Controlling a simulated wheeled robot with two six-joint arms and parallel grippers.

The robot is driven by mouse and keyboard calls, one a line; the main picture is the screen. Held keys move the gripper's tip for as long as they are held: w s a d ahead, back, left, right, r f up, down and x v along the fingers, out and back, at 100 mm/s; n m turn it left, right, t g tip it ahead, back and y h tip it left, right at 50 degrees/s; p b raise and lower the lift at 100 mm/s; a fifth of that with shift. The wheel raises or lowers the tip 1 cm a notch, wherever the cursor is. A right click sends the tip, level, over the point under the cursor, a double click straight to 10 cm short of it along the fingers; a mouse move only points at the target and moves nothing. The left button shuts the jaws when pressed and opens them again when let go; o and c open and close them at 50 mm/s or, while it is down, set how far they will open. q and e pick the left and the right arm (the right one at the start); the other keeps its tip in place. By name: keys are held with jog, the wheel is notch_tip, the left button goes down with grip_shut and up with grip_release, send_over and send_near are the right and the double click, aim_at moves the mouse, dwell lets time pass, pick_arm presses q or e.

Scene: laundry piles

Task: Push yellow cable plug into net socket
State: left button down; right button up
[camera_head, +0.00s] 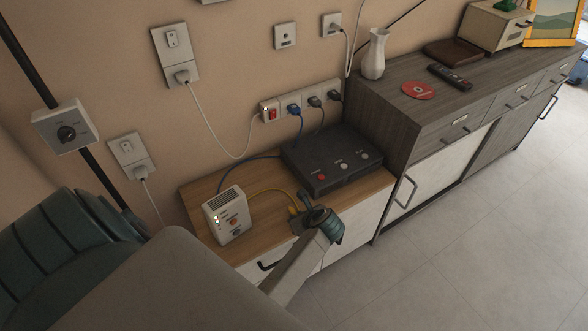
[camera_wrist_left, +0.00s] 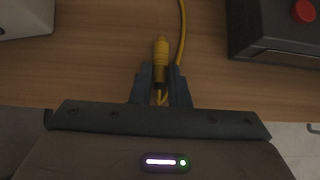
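The yellow cable plug (camera_wrist_left: 161,62) stands between the two fingers of my left gripper (camera_wrist_left: 161,82) in the left wrist view, its tip pointing away from the wrist. The fingers lie close along both its sides. The yellow cable (camera_wrist_left: 181,25) loops below the gripper and passes beside the right finger. In the head view, my left gripper (camera_head: 318,213) is over the front of the wooden cabinet top, and the yellow cable (camera_head: 268,193) runs to it from the white box. A wall plate with a small dark port (camera_head: 285,36) may be the net socket. My right gripper is not in view.
The white box (camera_head: 229,215) and a black box with a red button (camera_head: 330,160) flank the gripper on the cabinet top (camera_head: 205,184). A power strip (camera_head: 290,104) with several plugs is on the wall behind. A taller grey cabinet (camera_head: 375,110) stands at the right.

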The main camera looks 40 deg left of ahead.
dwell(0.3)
pick_arm(q)
jog(key=shift+r+p, duration=2.7)
jog(key=shift+r, duration=0.8)
